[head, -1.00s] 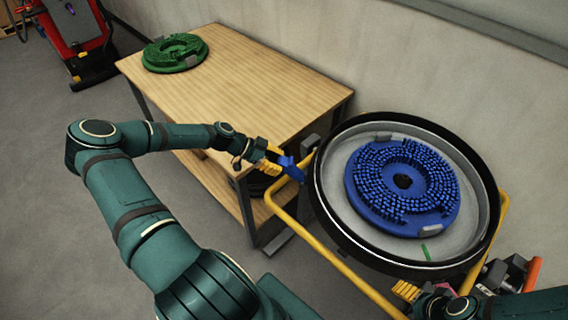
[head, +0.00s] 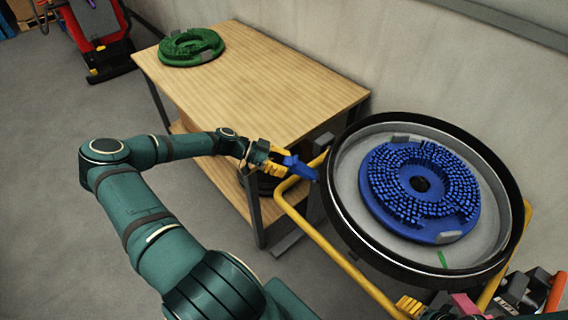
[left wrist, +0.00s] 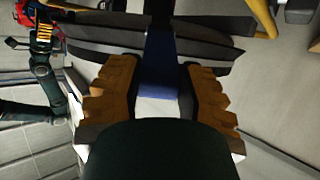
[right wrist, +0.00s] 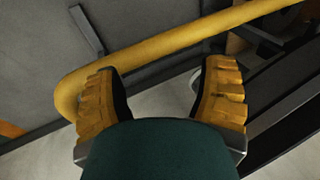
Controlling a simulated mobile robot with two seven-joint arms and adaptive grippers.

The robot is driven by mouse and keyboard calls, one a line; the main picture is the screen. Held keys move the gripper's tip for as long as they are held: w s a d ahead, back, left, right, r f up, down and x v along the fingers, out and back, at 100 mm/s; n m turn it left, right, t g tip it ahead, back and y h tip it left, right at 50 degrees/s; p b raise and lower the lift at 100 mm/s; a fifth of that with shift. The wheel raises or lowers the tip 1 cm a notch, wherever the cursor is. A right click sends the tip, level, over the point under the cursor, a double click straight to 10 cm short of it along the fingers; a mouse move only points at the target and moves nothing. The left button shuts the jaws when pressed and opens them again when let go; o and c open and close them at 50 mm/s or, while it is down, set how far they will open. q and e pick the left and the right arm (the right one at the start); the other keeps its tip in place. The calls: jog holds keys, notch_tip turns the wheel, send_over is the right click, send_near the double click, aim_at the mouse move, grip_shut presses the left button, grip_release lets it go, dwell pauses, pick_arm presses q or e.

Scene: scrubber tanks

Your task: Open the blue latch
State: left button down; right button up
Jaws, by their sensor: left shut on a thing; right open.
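The blue latch (head: 299,168) is at the left side of the round black-rimmed tank (head: 343,225) in the head view. My left gripper (head: 282,161) is shut on the latch, its yellow fingers on either side of it. In the left wrist view the blue latch (left wrist: 159,68) runs between the two fingers (left wrist: 158,95). My right gripper (head: 410,305) shows only partly at the bottom of the head view. In the right wrist view its fingers (right wrist: 163,95) are wide apart, with nothing held between them.
A blue brush disc (head: 440,237) lies in the tank. A yellow tube frame (head: 335,258) runs below it and crosses the right wrist view (right wrist: 150,55). A wooden table (head: 250,85) with a green brush disc (head: 190,60) stands behind. A pink part (head: 466,303) is near my right gripper.

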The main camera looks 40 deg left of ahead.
pick_arm(q)
jog(key=shift+f, duration=0.1)
jog(key=c, duration=0.5)
grip_release()
jog(key=v, duration=1.2)
